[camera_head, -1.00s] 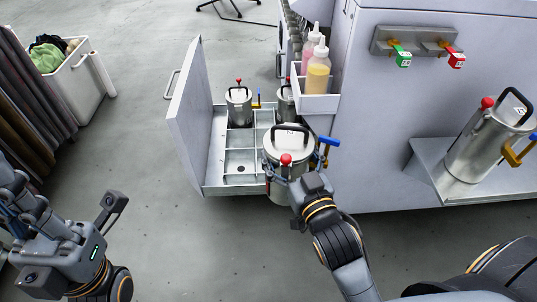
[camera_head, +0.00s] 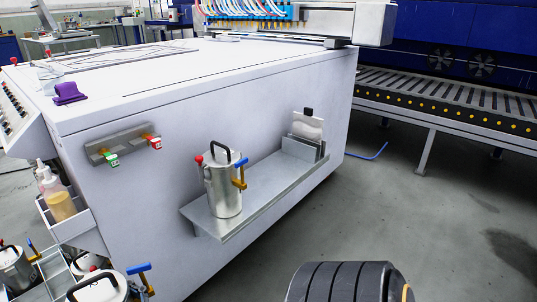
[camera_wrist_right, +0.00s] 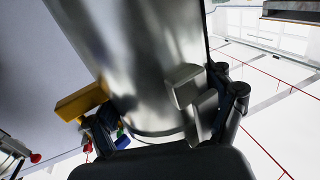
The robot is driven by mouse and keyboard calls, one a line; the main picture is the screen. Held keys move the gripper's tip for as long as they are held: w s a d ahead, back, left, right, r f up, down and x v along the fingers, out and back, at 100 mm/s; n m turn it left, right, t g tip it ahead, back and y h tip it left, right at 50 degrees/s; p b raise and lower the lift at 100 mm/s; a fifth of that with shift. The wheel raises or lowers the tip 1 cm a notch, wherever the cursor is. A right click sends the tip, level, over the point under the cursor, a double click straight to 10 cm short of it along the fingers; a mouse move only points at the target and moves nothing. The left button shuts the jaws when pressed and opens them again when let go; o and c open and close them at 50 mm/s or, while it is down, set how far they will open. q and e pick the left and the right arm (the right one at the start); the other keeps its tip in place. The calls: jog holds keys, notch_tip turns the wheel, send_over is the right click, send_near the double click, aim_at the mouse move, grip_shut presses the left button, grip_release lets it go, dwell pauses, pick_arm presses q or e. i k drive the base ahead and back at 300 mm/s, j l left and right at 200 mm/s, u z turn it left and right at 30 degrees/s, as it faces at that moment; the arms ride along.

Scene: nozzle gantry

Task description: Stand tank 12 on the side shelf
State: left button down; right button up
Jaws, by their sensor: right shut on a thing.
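A steel tank (camera_head: 100,288) with a black handle and a blue valve lever shows at the lower left of the head view, cut by the frame edge. In the right wrist view my right gripper (camera_wrist_right: 145,115) is shut around the shiny body of a steel tank (camera_wrist_right: 145,55), with a yellow valve part beside the left finger. No tank number is readable. The side shelf (camera_head: 268,190) juts from the white cabinet's side. My left gripper is out of view.
A bracket with a green and a red tag (camera_head: 125,146) hangs above the shelf. A holder with white sheets (camera_head: 307,127) occupies its far end; the middle is bare. Bottles (camera_head: 58,200) and another drawer tank (camera_head: 12,268) are at left. A roller conveyor (camera_head: 445,105) stands right.

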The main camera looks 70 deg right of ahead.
aim_at(284, 169)
jog(key=k+z, duration=0.1)
jog(key=z, duration=0.3)
jog(key=k+z, duration=0.1)
jog(key=z, duration=0.35)
jog(key=i+l+z, duration=0.15)
jog(key=z, duration=0.3)
jog(key=i+l+z, duration=0.1)
jog(key=i+z, duration=0.15)
jog(key=z, duration=0.25)
